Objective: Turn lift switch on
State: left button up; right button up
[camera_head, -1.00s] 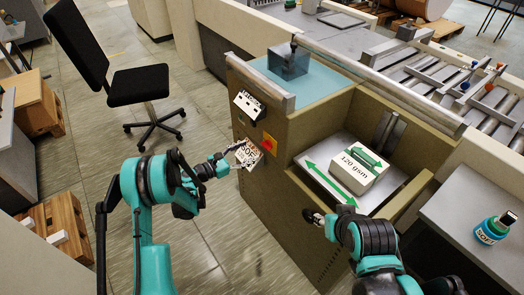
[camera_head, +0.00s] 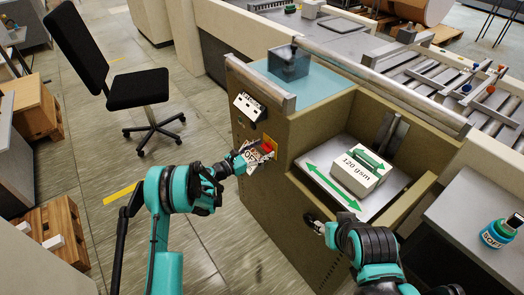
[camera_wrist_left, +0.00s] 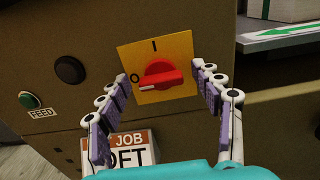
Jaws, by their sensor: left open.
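The lift switch is a red rotary knob (camera_wrist_left: 160,76) on a yellow plate marked I at the top and O at the left. Its pale pointer end faces the O side. The switch (camera_head: 268,146) also shows on the cabinet front in the head view. My left gripper (camera_head: 247,160) is in front of it; in the left wrist view its open fingers (camera_wrist_left: 160,82) flank the knob, with nothing visibly clamped. Contact with the knob cannot be told. My right gripper (camera_head: 313,219) is by the cabinet's lower front edge, its jaws unclear.
A printed job card (camera_wrist_left: 132,148) shows below the switch, partly behind the fingers. A green FEED button (camera_wrist_left: 30,99) and a black knob (camera_wrist_left: 70,69) are left of it. A paper stack (camera_head: 361,170) sits on the lift platform. A chair (camera_head: 140,87) stands left; floor between is clear.

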pick_arm(q)
jog(key=c, duration=1.2)
jog(key=shift+o, duration=0.2)
jog(key=shift+m, duration=0.3)
jog(key=m, duration=0.3)
jog(key=shift+s+m, duration=0.1)
jog(key=shift+m, duration=0.2)
jog(key=m, duration=0.4)
jog(key=shift+d+f+m, duration=0.1)
jog(key=shift+m, duration=0.2)
jog(key=m, duration=0.9)
jog(key=shift+s+f, duration=0.15)
jog(key=shift+f, duration=0.05)
